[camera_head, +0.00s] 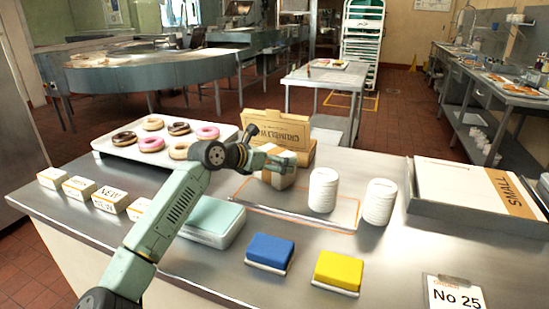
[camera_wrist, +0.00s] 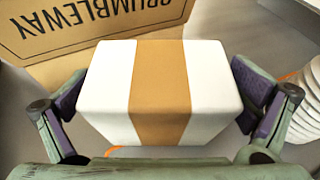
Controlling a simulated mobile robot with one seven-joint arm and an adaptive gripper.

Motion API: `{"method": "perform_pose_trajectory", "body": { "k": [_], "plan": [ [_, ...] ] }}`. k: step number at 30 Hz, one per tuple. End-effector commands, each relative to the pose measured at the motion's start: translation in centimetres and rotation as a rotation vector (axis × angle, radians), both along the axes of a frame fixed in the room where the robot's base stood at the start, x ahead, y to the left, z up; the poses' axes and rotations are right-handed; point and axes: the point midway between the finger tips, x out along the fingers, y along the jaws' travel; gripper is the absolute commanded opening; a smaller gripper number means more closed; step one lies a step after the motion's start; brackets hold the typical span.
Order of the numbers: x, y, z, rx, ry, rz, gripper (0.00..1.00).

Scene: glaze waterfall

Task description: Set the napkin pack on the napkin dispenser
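The napkin pack (camera_wrist: 205,85) is a white block with a tan band. In the wrist view it fills the space between the two fingers of my gripper (camera_wrist: 160,98), which appear to press on its left and right sides. In the head view the pack (camera_head: 280,178) is at the far middle of the counter, with my gripper (camera_head: 272,160) over it. I cannot tell whether it rests on the surface or is slightly raised. A low box with a pale teal top (camera_head: 215,216), perhaps the napkin dispenser, stands nearer, partly behind my arm.
A brown CRUMBLEWAY box (camera_head: 276,127) stands just behind the pack. Two white stacks (camera_head: 323,190) (camera_head: 380,203) are to its right. A donut tray (camera_head: 112,145), small label boxes (camera_head: 110,199), blue (camera_head: 270,250) and yellow (camera_head: 338,269) sponges surround the teal-topped box.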

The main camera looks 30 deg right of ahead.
Motion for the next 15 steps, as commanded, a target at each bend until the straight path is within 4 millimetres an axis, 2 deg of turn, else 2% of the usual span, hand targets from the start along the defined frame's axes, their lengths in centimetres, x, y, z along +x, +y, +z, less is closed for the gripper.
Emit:
{"method": "perform_pose_trajectory", "body": {
  "k": [8,11,15],
  "plan": [
    [0.0,0.0,0.5,0.0,0.0,0.0,1.0],
    [-0.2,1.0,0.5,-0.001,-0.001,0.002,1.0],
    [-1.0,3.5,1.4,-0.001,-0.004,0.003,1.0]
  ]
}}
